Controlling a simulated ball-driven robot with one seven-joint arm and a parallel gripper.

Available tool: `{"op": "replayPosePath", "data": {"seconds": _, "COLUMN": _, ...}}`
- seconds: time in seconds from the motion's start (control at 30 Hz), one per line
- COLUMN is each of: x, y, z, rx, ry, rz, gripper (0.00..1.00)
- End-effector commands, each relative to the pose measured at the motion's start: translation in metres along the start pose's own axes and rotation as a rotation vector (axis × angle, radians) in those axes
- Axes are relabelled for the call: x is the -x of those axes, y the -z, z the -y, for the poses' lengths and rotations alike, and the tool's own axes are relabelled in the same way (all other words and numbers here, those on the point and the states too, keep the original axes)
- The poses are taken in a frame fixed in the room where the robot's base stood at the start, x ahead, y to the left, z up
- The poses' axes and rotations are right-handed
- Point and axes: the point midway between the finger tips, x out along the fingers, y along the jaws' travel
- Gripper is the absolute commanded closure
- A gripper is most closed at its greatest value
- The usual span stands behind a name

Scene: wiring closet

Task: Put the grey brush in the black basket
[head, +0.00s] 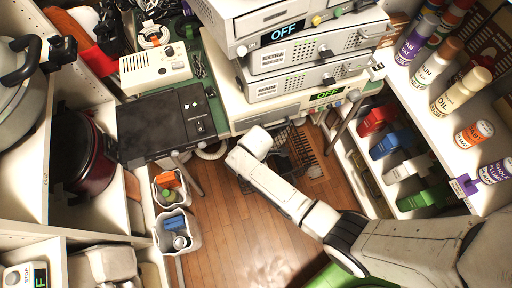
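My arm reaches from the lower right to the middle of the head view, and its white end (252,150) hangs over the floor in front of the stacked devices. The gripper fingers cannot be made out there, so whether they are open or holding something is not clear. A dark wire basket (283,153) seems to stand on the floor just behind my arm, under the bench, partly hidden by it. I cannot pick out a grey brush in this view.
Stacked white devices (300,60) and a black box (170,122) fill the bench above. Two small white bins (178,232) stand at the left. Shelves with bottles (461,92) and colored scoop-like items (405,168) line the right. Wooden floor (225,240) is clear.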

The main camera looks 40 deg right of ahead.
Motion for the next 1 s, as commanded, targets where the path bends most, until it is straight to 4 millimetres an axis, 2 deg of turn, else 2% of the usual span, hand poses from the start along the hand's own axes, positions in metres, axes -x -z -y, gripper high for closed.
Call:
{"op": "replayPosePath", "data": {"seconds": 0.37, "x": -0.0041, "y": 0.0003, "z": -0.0004, "rx": 0.001, "ry": -0.001, "rz": 0.0, "gripper": 1.0}}
{"op": "replayPosePath", "data": {"seconds": 0.4, "x": -0.0037, "y": 0.0002, "z": -0.0003, "rx": 0.001, "ry": -0.001, "rz": 0.0, "gripper": 0.57}}
{"op": "replayPosePath", "data": {"seconds": 0.67, "x": -0.0034, "y": 0.0002, "z": -0.0001, "rx": 0.001, "ry": -0.001, "rz": 0.0, "gripper": 0.33}}
{"op": "replayPosePath", "data": {"seconds": 0.87, "x": -0.003, "y": 0.0002, "z": -0.0002, "rx": 0.001, "ry": -0.001, "rz": 0.0, "gripper": 0.33}}
{"op": "replayPosePath", "data": {"seconds": 1.0, "x": 0.0044, "y": 0.0003, "z": -0.0004, "rx": 0.001, "ry": -0.001, "rz": -0.001, "gripper": 0.33}}
